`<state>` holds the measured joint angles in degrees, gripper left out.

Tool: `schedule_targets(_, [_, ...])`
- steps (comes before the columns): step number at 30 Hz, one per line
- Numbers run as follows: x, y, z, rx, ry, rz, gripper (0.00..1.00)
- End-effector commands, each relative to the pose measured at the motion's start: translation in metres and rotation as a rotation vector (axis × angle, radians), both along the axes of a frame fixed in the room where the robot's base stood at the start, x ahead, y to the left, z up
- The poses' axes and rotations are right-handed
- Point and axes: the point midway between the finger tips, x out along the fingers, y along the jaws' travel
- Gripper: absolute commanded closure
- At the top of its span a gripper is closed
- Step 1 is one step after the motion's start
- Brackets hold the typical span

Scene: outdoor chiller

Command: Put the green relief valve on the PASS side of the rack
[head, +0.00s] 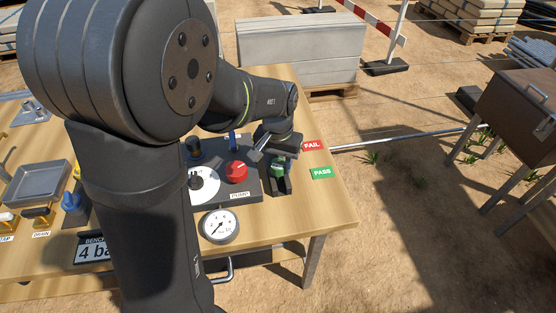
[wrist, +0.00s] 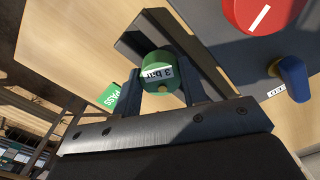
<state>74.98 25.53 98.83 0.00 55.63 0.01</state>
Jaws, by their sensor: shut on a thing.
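The green relief valve (wrist: 158,64) shows in the wrist view with a white "3 bar" label and a small brass part. It sits between the two dark fingers of my gripper (wrist: 161,88), which is shut on it. In the head view the valve (head: 278,168) is at or just above the dark rack (head: 284,187), close to the green PASS sign (head: 321,173). The red FAIL sign (head: 312,145) lies farther back. The rack also shows around the valve in the wrist view (wrist: 140,35). I cannot tell whether the valve rests in it.
The pump panel with a red knob (head: 237,171) and white dial (head: 204,185) is just left of the rack. A round gauge (head: 220,226) lies in front. A grey tray (head: 38,182) is at far left. The table's right edge is close to the signs.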

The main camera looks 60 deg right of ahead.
Motion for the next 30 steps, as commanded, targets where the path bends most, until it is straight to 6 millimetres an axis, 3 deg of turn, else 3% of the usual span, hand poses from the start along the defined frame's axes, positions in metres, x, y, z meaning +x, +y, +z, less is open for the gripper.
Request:
schedule_targets(5, [0.0,-0.0001,0.0002,0.0,0.0,0.0,1.0])
schedule_targets(6, [0.0,-0.0001,0.0002,0.0,0.0,0.0,0.55])
schedule_targets(9, [0.0,0.0,0.0002,0.0,0.0,0.0,0.36])
schedule_targets(15, [0.0,0.0001,0.0001,0.0,0.0,0.0,0.36])
schedule_targets(19, [-0.0001,0.0002,-0.0001,0.001,0.0,0.0,0.14])
schedule_targets(30, [0.0,-0.0001,0.0074,-0.001,0.0,0.0,0.14])
